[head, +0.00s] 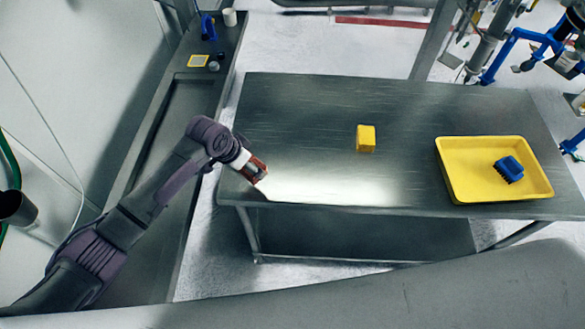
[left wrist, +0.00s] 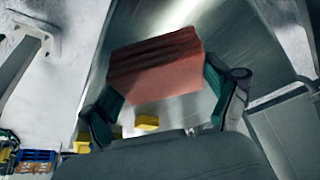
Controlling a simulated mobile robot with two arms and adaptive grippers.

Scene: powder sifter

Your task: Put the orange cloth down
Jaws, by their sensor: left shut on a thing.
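The orange cloth (left wrist: 155,68) shows as a reddish-orange block shape between the fingers of my left gripper (left wrist: 165,100) in the left wrist view. The gripper is shut on it. In the head view my left gripper (head: 259,174) is at the left front corner of the steel table (head: 310,110), and a small part of the cloth (head: 254,164) shows at its tip. I cannot tell whether the cloth touches the table. My right gripper is in neither view.
A yellow block (head: 366,138) stands mid-table. A yellow tray (head: 464,185) holding a blue brush (head: 509,169) is at the table's right end. The table's left half is clear. A dark side counter (head: 185,115) with small items runs along the left wall.

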